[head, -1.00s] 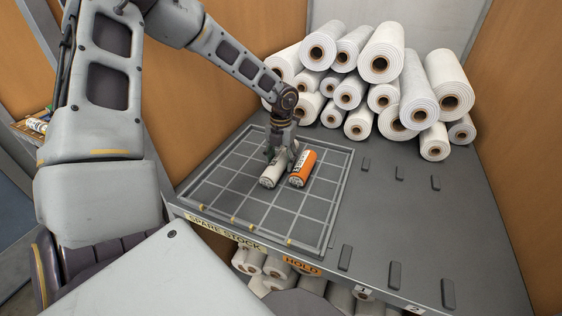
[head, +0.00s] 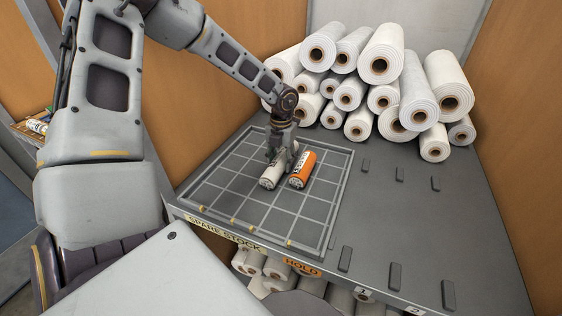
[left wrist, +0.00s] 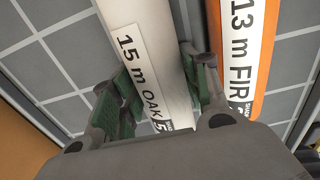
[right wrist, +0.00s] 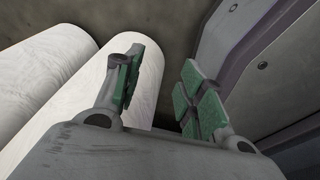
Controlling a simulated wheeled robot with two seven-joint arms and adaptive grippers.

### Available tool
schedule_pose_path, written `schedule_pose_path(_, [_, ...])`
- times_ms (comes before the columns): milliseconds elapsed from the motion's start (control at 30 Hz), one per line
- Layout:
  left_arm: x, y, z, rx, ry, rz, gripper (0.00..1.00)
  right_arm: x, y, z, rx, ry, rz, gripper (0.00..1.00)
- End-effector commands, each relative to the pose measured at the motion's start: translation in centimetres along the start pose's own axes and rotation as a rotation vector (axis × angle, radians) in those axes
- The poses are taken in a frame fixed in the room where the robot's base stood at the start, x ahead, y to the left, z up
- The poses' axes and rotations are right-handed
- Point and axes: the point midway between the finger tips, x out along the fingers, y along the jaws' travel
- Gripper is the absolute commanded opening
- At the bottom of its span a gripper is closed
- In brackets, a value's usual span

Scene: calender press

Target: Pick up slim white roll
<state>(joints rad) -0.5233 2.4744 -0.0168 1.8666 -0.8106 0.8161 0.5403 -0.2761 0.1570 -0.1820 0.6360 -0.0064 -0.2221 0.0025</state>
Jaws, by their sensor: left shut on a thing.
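The slim white roll (head: 271,175) lies on the gridded mat (head: 222,187). In the left wrist view the white roll (left wrist: 143,35) has a label reading "15 m OAK". My left gripper (head: 281,158) is shut on it, with green-padded fingers (left wrist: 162,88) on either side of the roll. The orange roll (head: 303,169) lies close beside it on the right. In the left wrist view the orange roll (left wrist: 243,55) reads "13 m FIR", and one finger sits between the two rolls. My right gripper (right wrist: 160,90) is open and empty, near white rolls (right wrist: 90,95).
A large stack of white rolls (head: 380,62) lies at the back of the table. More rolls (head: 262,268) lie below the front edge, under the "SPARE STOCK" and "HOLD" labels. Small dark blocks (head: 395,275) stand on the right. The table between them is clear.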

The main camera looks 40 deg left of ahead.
Motion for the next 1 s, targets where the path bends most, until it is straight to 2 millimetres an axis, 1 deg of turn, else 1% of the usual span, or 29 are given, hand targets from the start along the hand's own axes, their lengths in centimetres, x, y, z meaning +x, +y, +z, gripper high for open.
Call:
schedule_pose_path(267, [-1.1, 0.0, 0.1, 0.0, -0.001, -0.001, 0.18, 0.0, -1.1, -0.2, 0.005, 0.001, -0.012, 0.4])
schedule_pose_path(467, [-3.0, -0.1, 0.1, 0.0, -0.003, -0.002, 0.18, 0.1, -1.4, -0.4, 0.006, 0.002, -0.014, 0.4])
schedule_pose_path(667, [-6.0, 0.0, 0.1, 0.0, -0.005, -0.002, 0.18, 0.1, -1.1, -0.9, 0.006, 0.009, -0.012, 0.4])
schedule_pose_path(867, [-9.8, -0.1, 0.1, -0.001, -0.005, -0.002, 0.18, 0.2, -0.3, -1.0, 0.002, 0.011, -0.003, 0.4])
schedule_pose_path(1000, [-12.8, 0.0, 0.1, 0.0, -0.005, -0.001, 0.18, 0.2, 0.2, -0.8, 0.0, 0.007, 0.002, 0.4])
